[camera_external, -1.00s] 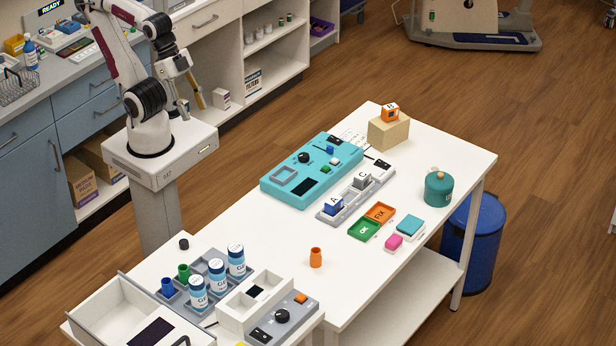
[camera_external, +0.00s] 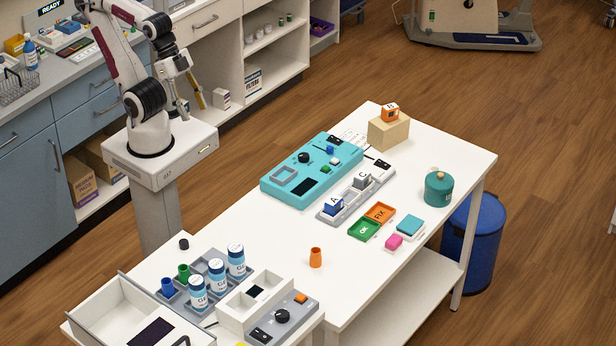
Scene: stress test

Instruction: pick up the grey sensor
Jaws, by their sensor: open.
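A small grey block marked C (camera_external: 362,182), which looks like the grey sensor, sits in a slot of the grey holder (camera_external: 350,206) on the white table. A blue block marked A (camera_external: 334,207) sits in the same holder, to its left. An orange block marked B (camera_external: 390,113) stands on a tan box. My gripper (camera_external: 193,104) hangs beside my arm's base at the upper left, well away from the table blocks. It is open and small in view, with nothing visible between its fingers.
A teal panel (camera_external: 312,168) lies behind the holder. The green tray marked OK (camera_external: 364,229) and orange tray marked FIX (camera_external: 380,213) lie in front. A green jar (camera_external: 438,188) stands at right, and bottles (camera_external: 217,278) in a rack at front left. The table's middle is mostly clear.

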